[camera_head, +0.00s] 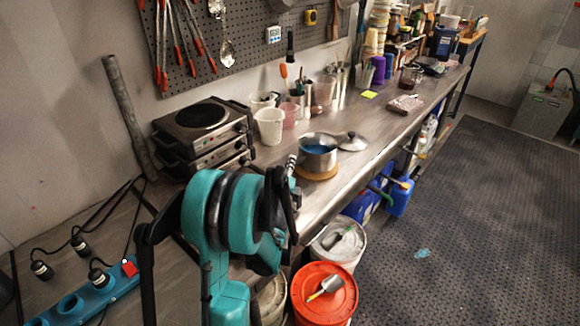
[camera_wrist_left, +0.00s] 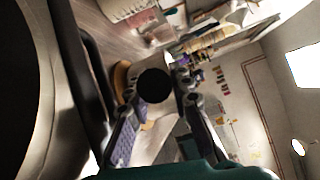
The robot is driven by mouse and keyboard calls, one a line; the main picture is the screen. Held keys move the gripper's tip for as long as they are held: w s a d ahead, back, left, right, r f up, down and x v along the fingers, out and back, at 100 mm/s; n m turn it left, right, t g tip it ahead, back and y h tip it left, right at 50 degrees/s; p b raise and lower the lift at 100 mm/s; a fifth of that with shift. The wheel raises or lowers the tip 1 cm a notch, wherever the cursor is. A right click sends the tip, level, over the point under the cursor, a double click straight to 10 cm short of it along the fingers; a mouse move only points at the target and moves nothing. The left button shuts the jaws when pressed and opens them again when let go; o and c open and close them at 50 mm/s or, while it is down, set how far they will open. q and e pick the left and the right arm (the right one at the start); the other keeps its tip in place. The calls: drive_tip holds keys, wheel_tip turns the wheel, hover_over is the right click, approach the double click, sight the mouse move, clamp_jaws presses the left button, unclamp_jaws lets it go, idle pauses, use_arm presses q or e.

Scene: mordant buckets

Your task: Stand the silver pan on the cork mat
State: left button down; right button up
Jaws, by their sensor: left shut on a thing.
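The silver pan (camera_head: 318,157), with blue liquid inside, is upright over the round cork mat (camera_head: 322,175) near the bench's front edge. Its base looks to be on the mat; I cannot tell whether a thin gap is left. My left gripper (camera_head: 291,178) is at the pan's near left side, shut on its handle, which is mostly hidden by the gripper in the head view. In the left wrist view a dark round handle end (camera_wrist_left: 153,86) shows between the fingers, with the mat's edge (camera_wrist_left: 121,75) behind it. My right gripper is not in view.
A lid (camera_head: 352,142) lies just right of the pan. Stacked hotplates (camera_head: 203,135) stand to the left; a white beaker (camera_head: 269,127) and a pink cup are behind. An orange-lidded bucket (camera_head: 324,294) and a grey-lidded one stand on the floor below the bench edge.

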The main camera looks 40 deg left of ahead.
use_arm(q)
drive_tip(key=shift+s+d+f+b, duration=0.2)
drive_tip(key=shift+d+f+b, duration=0.05)
drive_tip(key=shift+f+b, duration=0.2)
drive_tip(key=c, duration=1.3)
unclamp_jaws()
drive_tip(key=shift+a+f, duration=0.1)
drive_tip(key=shift+s+d, duration=0.3)
drive_tip(key=shift+s, duration=0.05)
drive_tip(key=v, duration=1)
drive_tip(key=shift+s+r, duration=0.35)
drive_tip(key=shift+r, duration=0.1)
drive_tip(key=shift+s+d+r, duration=0.1)
drive_tip(key=shift+s+d, duration=0.1)
drive_tip(key=shift+w, duration=0.15)
